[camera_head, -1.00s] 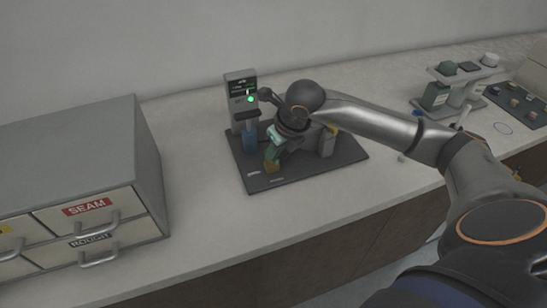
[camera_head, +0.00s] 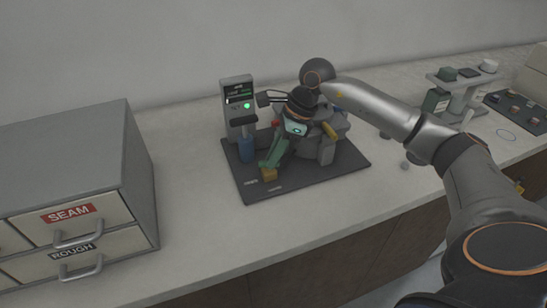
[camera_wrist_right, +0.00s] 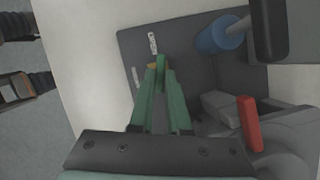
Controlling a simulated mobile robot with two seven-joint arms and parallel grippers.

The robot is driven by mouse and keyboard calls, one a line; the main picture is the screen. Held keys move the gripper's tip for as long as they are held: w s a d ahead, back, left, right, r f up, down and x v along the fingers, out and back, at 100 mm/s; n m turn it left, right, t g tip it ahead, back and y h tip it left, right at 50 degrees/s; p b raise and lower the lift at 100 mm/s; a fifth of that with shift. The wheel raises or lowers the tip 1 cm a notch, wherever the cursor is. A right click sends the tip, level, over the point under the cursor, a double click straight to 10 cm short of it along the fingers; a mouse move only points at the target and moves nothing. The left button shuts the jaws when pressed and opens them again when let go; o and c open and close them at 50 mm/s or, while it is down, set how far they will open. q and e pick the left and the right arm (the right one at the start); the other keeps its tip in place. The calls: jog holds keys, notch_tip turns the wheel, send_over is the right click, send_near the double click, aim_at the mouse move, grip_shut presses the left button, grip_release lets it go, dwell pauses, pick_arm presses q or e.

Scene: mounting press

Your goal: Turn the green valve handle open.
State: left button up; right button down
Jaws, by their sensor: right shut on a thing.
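The green valve handle (camera_wrist_right: 162,68) shows in the right wrist view as a small upright green piece between the tips of my green fingers. A small brass-yellow valve body (camera_head: 269,174) sits at the front left of the dark base plate (camera_head: 262,193). My right gripper (camera_head: 267,162) reaches down to it from the upper right, fingers tilted. In the right wrist view my right gripper (camera_wrist_right: 160,75) is shut on the handle, and the fingers hide much of it. The handle's exact angle is hard to tell. My left gripper is out of view.
A blue cylinder (camera_head: 246,150) stands beside the valve, under a display post (camera_head: 238,97) with a green light. A red lever (camera_wrist_right: 250,123) and grey press body (camera_wrist_right: 285,140) are right of my fingers. A drawer cabinet (camera_head: 75,150) stands left, with clear counter between.

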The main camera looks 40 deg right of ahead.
jog(key=shift+w+n+g, duration=0.15)
jog(key=shift+n+g, duration=0.45)
jog(key=shift+n, duration=1)
jog(key=c, duration=0.9)
grip_release()
jog(key=v, duration=1.2)
jog(key=shift+d+r, duration=0.25)
jog(key=shift+d, duration=0.1)
